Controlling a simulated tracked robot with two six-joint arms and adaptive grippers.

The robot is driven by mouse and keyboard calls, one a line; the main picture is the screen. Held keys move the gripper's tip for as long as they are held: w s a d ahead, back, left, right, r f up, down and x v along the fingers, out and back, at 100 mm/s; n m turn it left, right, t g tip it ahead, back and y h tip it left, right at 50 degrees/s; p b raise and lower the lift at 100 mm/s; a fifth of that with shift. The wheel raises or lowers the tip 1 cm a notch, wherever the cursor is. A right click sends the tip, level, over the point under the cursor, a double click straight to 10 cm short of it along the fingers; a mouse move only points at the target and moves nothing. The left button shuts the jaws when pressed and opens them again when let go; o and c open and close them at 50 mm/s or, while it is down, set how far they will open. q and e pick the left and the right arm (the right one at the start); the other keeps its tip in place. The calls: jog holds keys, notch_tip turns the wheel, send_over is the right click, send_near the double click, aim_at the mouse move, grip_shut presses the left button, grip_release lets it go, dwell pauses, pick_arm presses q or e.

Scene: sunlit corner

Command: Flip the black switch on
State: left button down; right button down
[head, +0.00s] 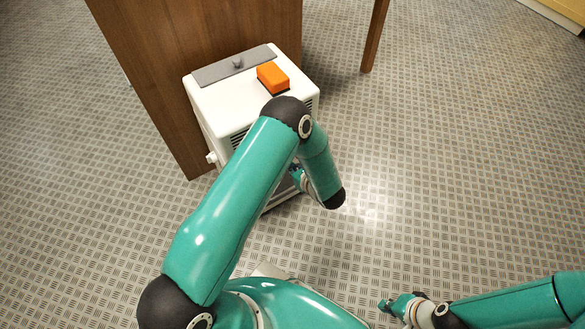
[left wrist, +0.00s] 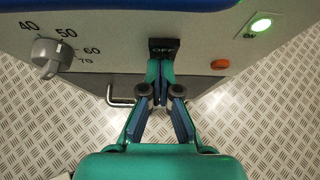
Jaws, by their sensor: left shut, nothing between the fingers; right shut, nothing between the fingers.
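The black switch (left wrist: 163,46) is on the grey front panel in the left wrist view, with the letters OFF on its visible part. My left gripper (left wrist: 159,70) is shut and empty, its fingertips at the switch's lower edge and hiding part of it. I cannot tell whether they touch it. In the head view the switch is hidden behind my left arm, which reaches over the white appliance (head: 225,103). My right gripper (head: 393,305) is shut and empty at the lower right, away from the appliance.
A grey dial (left wrist: 47,57) with numbers is left of the switch. A lit green lamp (left wrist: 261,23) and a small orange part (left wrist: 219,64) are to its right. An orange block (head: 272,77) lies on the appliance's top. A wooden panel (head: 165,70) stands behind. The floor at right is clear.

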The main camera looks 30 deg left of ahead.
pick_arm(q)
jog(key=shift+w+a+r, duration=0.1)
jog(key=shift+r, duration=0.4)
jog(key=shift+w+a+r, duration=0.1)
jog(key=shift+r, duration=0.35)
jog(key=shift+d, duration=0.1)
jog(key=d+f+p+v, duration=0.1)
jog(key=p+v, duration=0.1)
jog(key=v, duration=1.1)
jog(key=shift+s+f+p, duration=0.15)
jog(key=shift+s+p, duration=0.2)
jog(key=shift+s, duration=0.05)
jog(key=shift+d, duration=0.15)
